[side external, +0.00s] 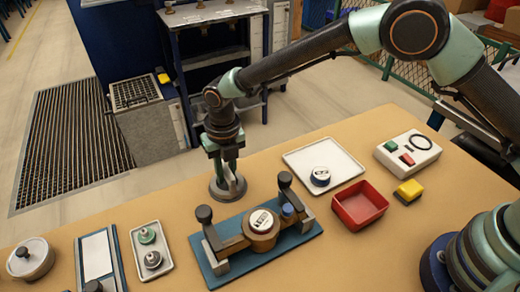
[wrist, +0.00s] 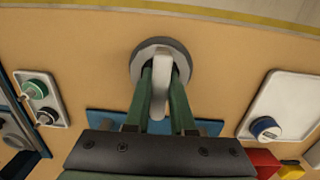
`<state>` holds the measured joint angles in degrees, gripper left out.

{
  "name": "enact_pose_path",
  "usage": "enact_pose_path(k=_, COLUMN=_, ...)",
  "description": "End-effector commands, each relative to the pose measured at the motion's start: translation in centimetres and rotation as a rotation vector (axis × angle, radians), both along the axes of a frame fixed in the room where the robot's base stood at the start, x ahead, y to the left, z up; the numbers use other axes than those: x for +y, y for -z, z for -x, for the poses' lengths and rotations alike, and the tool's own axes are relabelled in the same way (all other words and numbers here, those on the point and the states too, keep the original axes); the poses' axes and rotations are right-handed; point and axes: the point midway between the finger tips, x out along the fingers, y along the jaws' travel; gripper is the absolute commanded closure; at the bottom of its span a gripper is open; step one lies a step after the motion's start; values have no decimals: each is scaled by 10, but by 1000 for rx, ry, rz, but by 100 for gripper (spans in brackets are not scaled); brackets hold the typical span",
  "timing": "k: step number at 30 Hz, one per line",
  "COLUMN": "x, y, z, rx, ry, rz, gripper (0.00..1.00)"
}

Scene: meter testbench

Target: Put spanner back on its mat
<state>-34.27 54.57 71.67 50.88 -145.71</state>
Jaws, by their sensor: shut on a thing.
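My gripper (side external: 227,163) points down at the far side of the tan bench, left of the middle. It is shut on a pale grey upright bar, which looks like the spanner (wrist: 159,95), between its two green fingers in the wrist view. The bar's lower end is over a round dark grey disc (side external: 221,195), which could be its mat and also shows in the wrist view (wrist: 142,50). I cannot tell whether the bar touches the disc or is joined to it. The disc appears to lie on the bench, near its far edge.
A blue plate (side external: 219,272) with a clamped meter and two black-knobbed posts stands just in front. A white tray (side external: 340,177), a red bin (side external: 362,211) and a yellow block (side external: 408,191) are right. A small tray (side external: 154,239) with two parts is left.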

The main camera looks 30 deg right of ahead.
Motion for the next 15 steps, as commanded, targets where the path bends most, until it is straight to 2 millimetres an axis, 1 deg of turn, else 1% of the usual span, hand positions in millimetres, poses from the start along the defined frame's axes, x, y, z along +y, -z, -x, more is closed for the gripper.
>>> enact_pose_path(k=3, x=0, y=1, z=0, rx=-1, ry=0, rz=-1, gripper=100)
enact_pose_path(k=4, x=0, y=2, z=0, rx=0, ry=0, rz=0, gripper=70)
enact_pose_path(k=6, x=0, y=2, z=0, rx=0, ry=0, rz=0, gripper=48)
enact_pose_path(k=15, x=0, y=1, z=0, rx=0, ry=0, rz=0, gripper=48)
